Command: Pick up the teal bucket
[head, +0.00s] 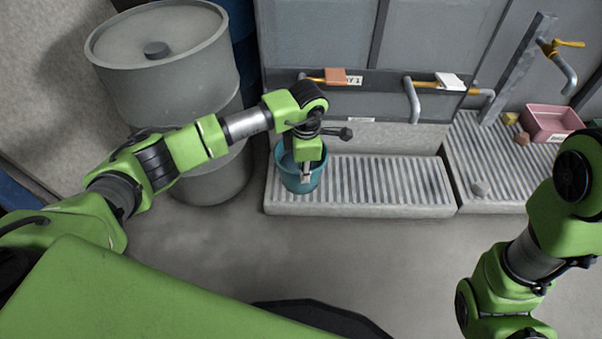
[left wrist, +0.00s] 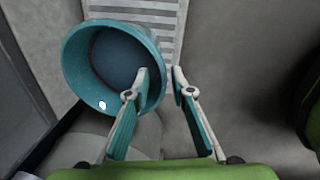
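The teal bucket (head: 291,181) stands upright on the left end of the grated concrete ledge in the head view. In the left wrist view the bucket (left wrist: 78,82) fills the upper left, and I look down into its dark interior. My left gripper (head: 306,174) is at the bucket's near rim. In the left wrist view my left gripper (left wrist: 160,72) is open, with one finger over the bucket's opening and the other outside its wall. I cannot tell whether either finger touches it. My right arm shows at the right of the head view, but its gripper is out of view.
A large grey drum (head: 165,75) stands left of the bucket. Taps with hanging tags (head: 335,76) are on the wall behind. A pink bin (head: 551,122) sits on the right-hand ledge. The ledge (head: 385,185) right of the bucket is clear.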

